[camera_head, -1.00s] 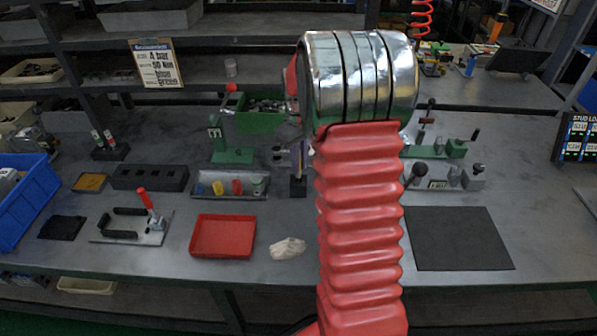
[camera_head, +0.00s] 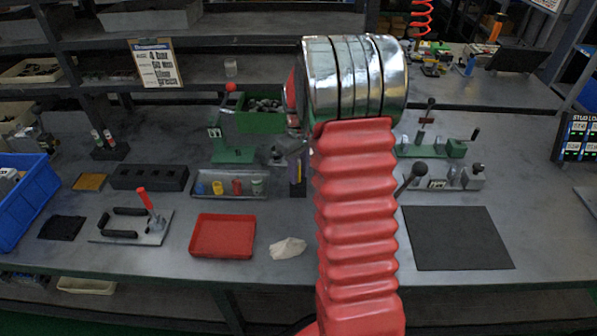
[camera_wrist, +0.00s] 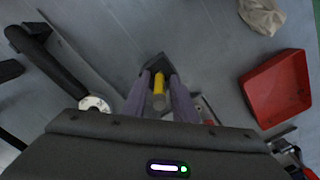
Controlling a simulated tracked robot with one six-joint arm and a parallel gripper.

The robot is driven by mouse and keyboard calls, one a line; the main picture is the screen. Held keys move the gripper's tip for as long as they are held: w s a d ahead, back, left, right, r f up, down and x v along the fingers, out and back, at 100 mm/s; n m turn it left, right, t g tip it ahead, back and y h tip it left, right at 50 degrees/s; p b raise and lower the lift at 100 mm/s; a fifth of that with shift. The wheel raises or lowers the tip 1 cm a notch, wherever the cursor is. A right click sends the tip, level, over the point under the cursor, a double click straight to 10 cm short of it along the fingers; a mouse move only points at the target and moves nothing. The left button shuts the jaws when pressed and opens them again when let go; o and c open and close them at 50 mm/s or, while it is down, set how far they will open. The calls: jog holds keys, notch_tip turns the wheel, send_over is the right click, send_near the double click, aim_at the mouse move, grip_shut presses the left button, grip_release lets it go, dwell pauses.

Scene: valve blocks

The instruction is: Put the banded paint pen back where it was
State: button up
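The paint pen (camera_wrist: 159,84) shows in the wrist view as a yellow barrel with a grey near end, upright between the two purple fingers of my gripper (camera_wrist: 160,80). A small dark holder block (camera_wrist: 155,64) lies beyond the fingertips at the pen's far end. The head view shows my gripper (camera_head: 297,178) just left of my red arm, pointing down at the same dark block (camera_head: 298,191). The fingers stand close on both sides of the pen; whether they touch it is unclear. The pen's lower end and its seating are hidden.
A tray of coloured pieces (camera_head: 215,192) stands just left of my gripper. A red tray (camera_head: 222,236) and a crumpled cloth (camera_head: 287,248) lie in front. A green clamp stand (camera_head: 232,153) is behind. The dark mat (camera_head: 458,238) at right is empty.

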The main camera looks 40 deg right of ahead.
jog(key=shift+o, duration=0.3)
notch_tip(320, 180, up, 12)
jog(key=shift+r, duration=0.1)
dwell(0.6)
dwell(0.4)
jog(key=shift+a+r, duration=0.15)
jog(key=s+a+r+t, duration=0.1)
jog(key=s+a+r, duration=0.35)
jog(key=a, duration=0.35)
jog(key=s+a+r+t, duration=0.2)
jog(key=s+a+r, duration=0.25)
jog(key=a, duration=0.25)
jog(key=s+a+f+m+t, duration=0.1)
jog(key=s+a+f+t, duration=0.1)
jog(key=s+a, duration=0.8)
jog(key=shift+s+f+m+t, duration=0.15)
jog(key=shift+s+m+t, duration=0.15)
jog(key=shift+s, duration=1.3)
